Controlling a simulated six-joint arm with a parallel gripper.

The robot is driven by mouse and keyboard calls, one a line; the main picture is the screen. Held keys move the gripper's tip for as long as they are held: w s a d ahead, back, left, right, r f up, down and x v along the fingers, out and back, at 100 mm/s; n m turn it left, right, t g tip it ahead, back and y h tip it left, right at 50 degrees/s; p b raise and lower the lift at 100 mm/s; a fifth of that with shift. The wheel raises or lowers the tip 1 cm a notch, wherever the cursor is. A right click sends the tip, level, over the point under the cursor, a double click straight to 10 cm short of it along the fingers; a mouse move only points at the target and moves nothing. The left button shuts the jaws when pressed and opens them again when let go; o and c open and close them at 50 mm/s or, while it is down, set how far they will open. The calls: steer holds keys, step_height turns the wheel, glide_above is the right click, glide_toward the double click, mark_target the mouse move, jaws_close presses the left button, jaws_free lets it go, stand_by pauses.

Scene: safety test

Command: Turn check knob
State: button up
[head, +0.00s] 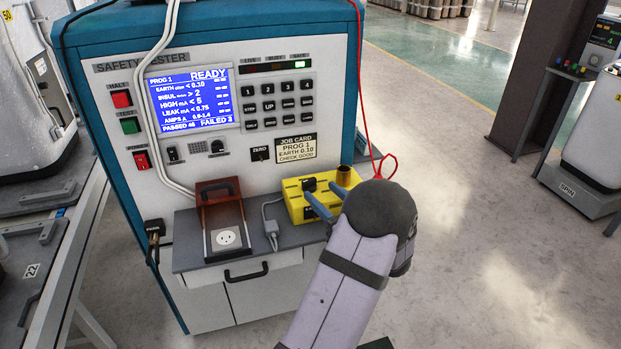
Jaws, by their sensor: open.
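A yellow check box (296,208) sits on the right of the grey shelf in front of the safety tester. A small black knob (309,184) shows on its top; its markings are too small to read. My gripper (319,189) reaches over the box from the lower right. Its two blue fingers are apart, with the tips close to the knob. I cannot tell whether they touch it. My grey wrist hides the right part of the box.
The blue tester (215,140) has a screen (194,98) reading READY. Left of the box are a grey plug (271,230) and a socket (227,238) under a raised reddish cover (219,205). A brass-coloured cylinder (343,176) stands behind my fingers. A red wire (366,110) hangs nearby.

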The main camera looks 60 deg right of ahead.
mark_target(311, 182)
steer(key=shift+p+x, duration=0.3)
steer(key=shift+x, duration=3.3)
steer(key=shift+f, duration=0.1)
steer(key=c, duration=1.1)
steer(key=shift+d+n+t+y, duration=0.1)
steer(key=shift+n+t+y, duration=0.7)
steer(key=shift+n+y, duration=1.05)
steer(key=shift+m+y, duration=0.35)
steer(key=o, duration=1.1)
